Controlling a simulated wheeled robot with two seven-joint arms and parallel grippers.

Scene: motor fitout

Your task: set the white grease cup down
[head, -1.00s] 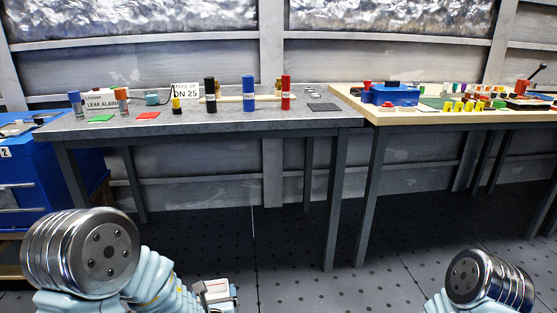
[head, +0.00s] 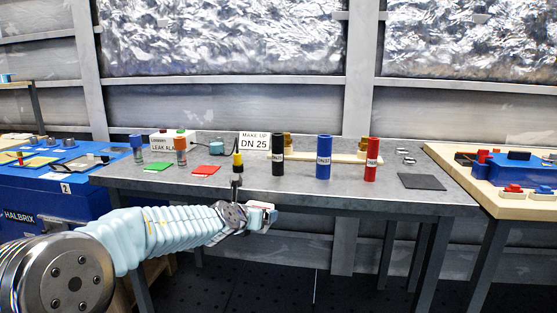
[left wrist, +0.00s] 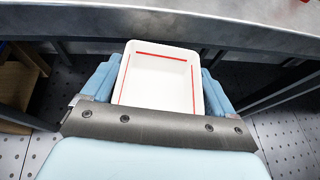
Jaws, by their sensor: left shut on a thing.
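The white grease cup is a small square open white cup with red lines inside, large in the left wrist view (left wrist: 157,92) and small in the head view (head: 262,206). My left gripper (head: 258,213) is shut on it, with one pale blue finger on either side of the cup. The cup is held in the air at the front edge of the grey bench (head: 330,194), apart from the bench top. My right gripper is in neither current view.
The bench carries a yellow-and-black bottle (head: 238,163), black (head: 278,155), blue (head: 324,158) and red (head: 371,160) cylinders, green (head: 158,166) and red (head: 206,170) mats, and a dark pad (head: 421,181). A blue cabinet (head: 60,190) stands left. Bare bench top lies along the front.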

